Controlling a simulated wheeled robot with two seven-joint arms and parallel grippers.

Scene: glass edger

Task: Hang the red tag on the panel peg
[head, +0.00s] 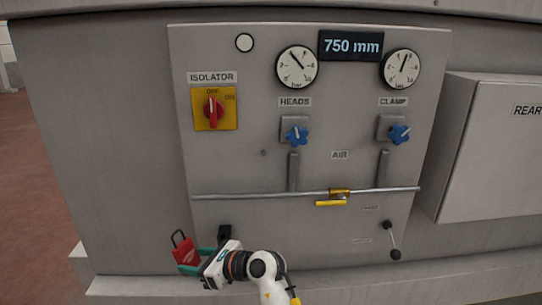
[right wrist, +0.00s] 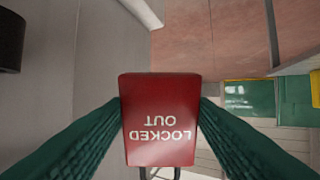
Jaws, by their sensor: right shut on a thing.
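The red tag (head: 184,250) is in my right gripper (head: 190,260), low at the left of the head view, with its dark loop upward. In the right wrist view the tag (right wrist: 160,118) sits between the two teal fingers, its "LOCKED OUT" lettering upside down. The gripper is shut on the tag's sides. A small dark stub (head: 263,153), perhaps the panel peg, stands on the grey panel (head: 245,175) below the isolator. The tag is below and left of that stub, apart from it. My left gripper is out of view.
The red and yellow isolator switch (head: 212,108) is above. A horizontal rail (head: 255,194) with a yellow-handled clamp (head: 332,202) crosses the panel. Blue knobs (head: 296,134), gauges (head: 297,67) and a black-knobbed lever (head: 392,240) are to the right. Open floor (head: 30,180) lies left.

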